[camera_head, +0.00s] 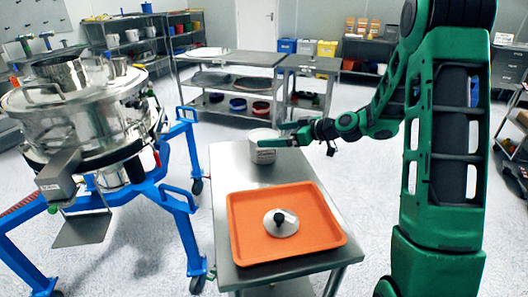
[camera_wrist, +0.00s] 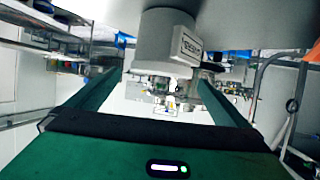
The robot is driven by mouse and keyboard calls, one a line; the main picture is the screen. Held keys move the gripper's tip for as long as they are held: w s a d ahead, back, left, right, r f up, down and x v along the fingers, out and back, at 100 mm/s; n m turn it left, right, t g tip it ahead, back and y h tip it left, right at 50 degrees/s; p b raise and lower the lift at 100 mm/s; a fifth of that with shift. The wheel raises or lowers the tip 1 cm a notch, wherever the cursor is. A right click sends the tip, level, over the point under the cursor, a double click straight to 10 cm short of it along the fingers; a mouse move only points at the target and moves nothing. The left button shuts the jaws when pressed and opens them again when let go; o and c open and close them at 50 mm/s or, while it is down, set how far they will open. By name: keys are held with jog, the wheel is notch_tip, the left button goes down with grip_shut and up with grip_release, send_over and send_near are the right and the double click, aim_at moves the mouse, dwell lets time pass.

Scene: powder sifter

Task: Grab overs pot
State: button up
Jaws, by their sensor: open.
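The pot (camera_head: 262,150) is a pale grey cylinder standing upright at the far end of the steel table. In the wrist view the pot (camera_wrist: 160,48) shows large at upper middle, with a light label whose text I cannot read for sure. My gripper (camera_head: 288,138) is at the pot's right side in the head view. In the wrist view its two green fingers are spread apart and my gripper (camera_wrist: 165,85) is open, with the pot between or just beyond the fingertips. I cannot tell whether they touch it.
An orange tray (camera_head: 240,240) with a round metal lid (camera_head: 281,223) lies on the near part of the steel table (camera_head: 228,172). The steel sifter (camera_head: 85,115) on its blue frame (camera_head: 170,190) stands left. Shelving trolleys (camera_head: 235,80) stand behind, with open floor between.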

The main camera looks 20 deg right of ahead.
aim_at(265, 137)
jog(key=shift+f+x, duration=0.1)
jog(key=shift+x, duration=1.2)
jog(key=shift+f+x, duration=0.15)
jog(key=shift+x, duration=1.2)
jog(key=shift+s, duration=0.2)
jog(key=c, duration=1.4)
